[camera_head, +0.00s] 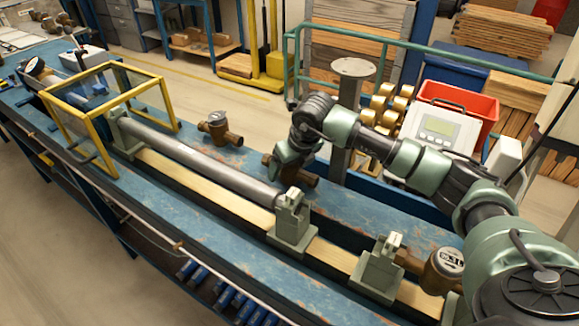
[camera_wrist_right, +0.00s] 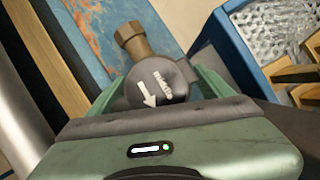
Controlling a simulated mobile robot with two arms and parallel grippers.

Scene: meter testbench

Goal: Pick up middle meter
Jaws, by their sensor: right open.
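My right gripper points down over the meter. In the wrist view its green fingers are on both sides of the lid, open; I cannot tell whether they touch it. My left gripper is out of view.
Another brass meter (camera_head: 220,130) lies to the left on the bench (camera_head: 340,215). A third meter (camera_head: 444,268) is at the right end. A grey pipe (camera_head: 190,155) and clamp blocks (camera_head: 291,222) run along the front. A yellow-framed guard (camera_head: 110,95) stands left.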

